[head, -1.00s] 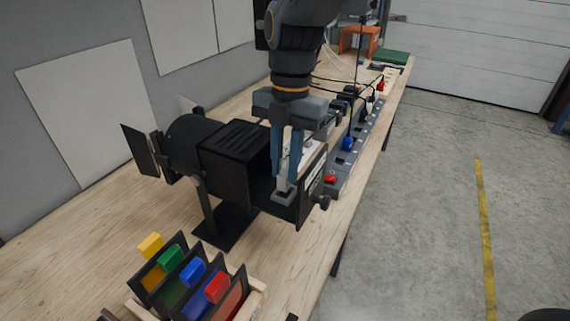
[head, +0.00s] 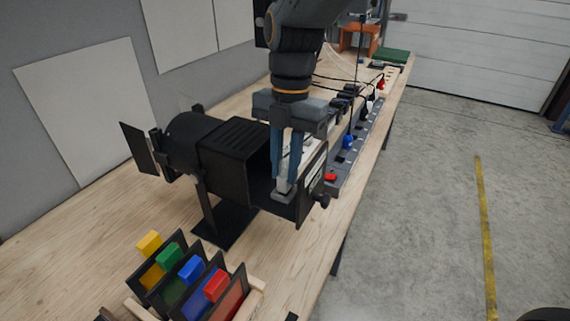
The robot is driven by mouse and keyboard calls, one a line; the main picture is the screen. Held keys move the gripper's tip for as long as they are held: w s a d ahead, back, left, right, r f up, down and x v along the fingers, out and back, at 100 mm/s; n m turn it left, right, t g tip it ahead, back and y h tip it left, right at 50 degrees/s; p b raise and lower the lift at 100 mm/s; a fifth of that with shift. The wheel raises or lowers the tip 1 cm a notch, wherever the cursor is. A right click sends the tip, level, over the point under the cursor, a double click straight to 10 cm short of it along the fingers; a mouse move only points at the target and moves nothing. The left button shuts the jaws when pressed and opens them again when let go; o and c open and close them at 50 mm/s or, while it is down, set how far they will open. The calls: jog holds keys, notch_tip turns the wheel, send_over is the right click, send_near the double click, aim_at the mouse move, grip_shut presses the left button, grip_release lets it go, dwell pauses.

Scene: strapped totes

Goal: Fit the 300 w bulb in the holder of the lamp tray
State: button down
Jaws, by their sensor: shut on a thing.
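The black lamp (head: 232,158) stands on the bench with its tray (head: 309,199) drawn out at the right end. The tray has an upright end plate with a pale label and a knob. A grey block, which looks like the holder (head: 284,197), sits low in the tray. My gripper (head: 286,181) points straight down over it, its blue fingers shut. A small pale piece between the fingertips appears to be the bulb (head: 283,186). The fingers hide most of it. I cannot read its wattage or tell whether it is seated in the holder.
A wooden rack (head: 257,283) of colour filters with yellow, green, blue and red tabs stands in front. A grey strip (head: 338,177) with red and blue parts and black cables runs along the bench's right edge behind the tray. Bare bench lies left of the lamp.

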jog(key=shift+f+b, duration=0.3)
jog(key=shift+f, duration=0.3)
jog(key=c, duration=1.5)
grip_release()
jog(key=shift+r, duration=0.1)
